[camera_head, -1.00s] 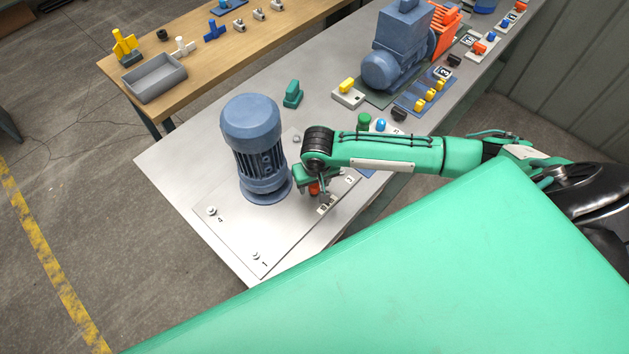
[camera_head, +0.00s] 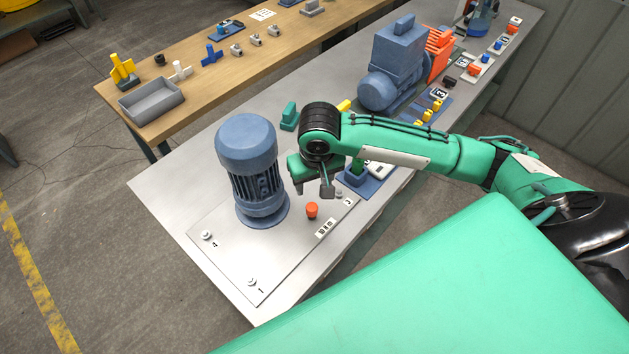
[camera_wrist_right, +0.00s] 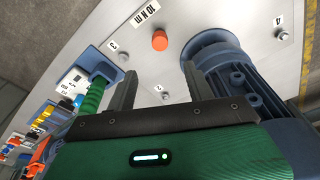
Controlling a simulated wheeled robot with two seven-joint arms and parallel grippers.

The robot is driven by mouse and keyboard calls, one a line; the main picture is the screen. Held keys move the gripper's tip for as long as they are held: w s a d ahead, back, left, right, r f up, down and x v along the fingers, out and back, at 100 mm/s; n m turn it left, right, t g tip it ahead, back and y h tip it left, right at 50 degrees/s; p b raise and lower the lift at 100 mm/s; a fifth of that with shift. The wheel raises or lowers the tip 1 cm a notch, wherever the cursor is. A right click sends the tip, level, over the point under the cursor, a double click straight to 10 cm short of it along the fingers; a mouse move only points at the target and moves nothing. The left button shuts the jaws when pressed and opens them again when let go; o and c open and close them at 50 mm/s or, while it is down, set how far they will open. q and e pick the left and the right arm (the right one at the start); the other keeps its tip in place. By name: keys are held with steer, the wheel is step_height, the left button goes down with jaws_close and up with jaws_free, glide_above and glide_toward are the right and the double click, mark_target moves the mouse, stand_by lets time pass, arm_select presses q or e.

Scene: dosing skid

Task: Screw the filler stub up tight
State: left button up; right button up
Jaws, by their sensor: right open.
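A short orange stub (camera_head: 312,210), apparently the filler stub, stands upright on the grey plate (camera_head: 230,262) beside the blue motor (camera_head: 248,165). It also shows in the right wrist view (camera_wrist_right: 159,40), beyond my fingertips. My right gripper (camera_head: 325,188) is above and just behind the stub, apart from it. In the wrist view my right gripper (camera_wrist_right: 158,80) has its two fingers apart with nothing between them. The stub's lower end and its thread are hidden. My left gripper is not in view.
Bolts sit at the plate's numbered corners. A green ribbed part (camera_wrist_right: 93,97) in a blue holder (camera_head: 356,178) stands close to my right gripper. A green block (camera_head: 289,117) is behind the motor.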

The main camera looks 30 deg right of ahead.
steer(key=shift+r, duration=0.5)
steer(key=shift+c, duration=0.2)
